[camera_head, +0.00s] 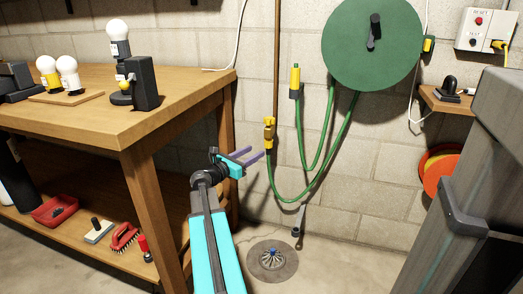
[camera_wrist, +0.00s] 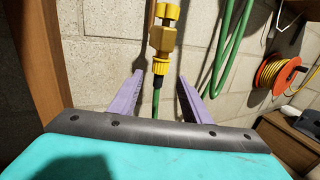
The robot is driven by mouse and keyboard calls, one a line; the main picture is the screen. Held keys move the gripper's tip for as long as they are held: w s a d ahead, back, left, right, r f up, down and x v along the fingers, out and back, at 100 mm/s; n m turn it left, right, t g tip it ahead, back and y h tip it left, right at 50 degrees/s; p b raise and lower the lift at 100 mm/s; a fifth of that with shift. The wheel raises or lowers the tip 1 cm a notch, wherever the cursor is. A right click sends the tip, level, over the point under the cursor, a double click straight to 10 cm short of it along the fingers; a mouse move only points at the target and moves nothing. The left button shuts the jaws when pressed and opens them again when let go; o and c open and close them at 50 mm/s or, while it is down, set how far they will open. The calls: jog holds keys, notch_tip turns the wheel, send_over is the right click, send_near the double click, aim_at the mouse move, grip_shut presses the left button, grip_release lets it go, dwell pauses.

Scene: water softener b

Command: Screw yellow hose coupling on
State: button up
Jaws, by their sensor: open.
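The green hose runs down from the coupling. In the head view the coupling (camera_head: 268,143) sits below the yellow tap-like fitting (camera_head: 269,126) on the brown pipe. My gripper (camera_head: 255,157) is open, its purple fingers pointing toward the coupling. In the wrist view the fingers (camera_wrist: 158,92) stand apart on either side of the hose, below the coupling. I cannot tell whether they touch anything.
A wooden workbench (camera_head: 180,92) with bulbs stands left of my arm. A green hose reel (camera_head: 370,45) and hanging hose loops (camera_head: 318,185) are on the block wall. A floor drain (camera_head: 272,262) lies below. A grey cabinet (camera_head: 470,190) stands at right.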

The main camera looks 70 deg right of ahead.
aim_at(271, 146)
jog(key=shift+b+x, duration=1.4)
jog(key=shift+x, duration=2.7)
jog(key=shift+s, duration=0.15)
jog(key=c, duration=1.1)
jog(key=shift+o, duration=0.2)
jog(key=shift+s+a+n+t+h, duration=0.1)
jog(key=shift+s+n+t+h, duration=0.1)
jog(key=shift+n+t, duration=0.55)
jog(key=shift+s+a+n+t+h, duration=0.15)
jog(key=shift+n+t, duration=0.3)
jog(key=shift+t, duration=0.6)
jog(key=shift+s+d+n+t, duration=0.1)
jog(key=shift+n+t, duration=1)
jog(key=shift+t, duration=0.6)
jog(key=shift+s+d+n+t, duration=0.15)
jog(key=shift+n+t, duration=0.95)
jog(key=shift+t, duration=0.6)
jog(key=shift+s+d+n+t+y, duration=0.2)
jog(key=shift+n+t+y, duration=0.9)
jog(key=shift+t, duration=0.6)
jog(key=shift+s+d+n+t+y, duration=0.15)
jog(key=shift+n+t+y, duration=0.6)
jog(key=shift+n+t, duration=0.75)
jog(key=shift+s+d+n+t+y, duration=0.1)
jog(key=shift+s+n+t+y, duration=0.05)
jog(key=shift+n+t+y, duration=1.5)
jog(key=shift+m+t, duration=0.25)
jog(key=o, duration=1.1)
jog(key=shift+c, duration=0.2)
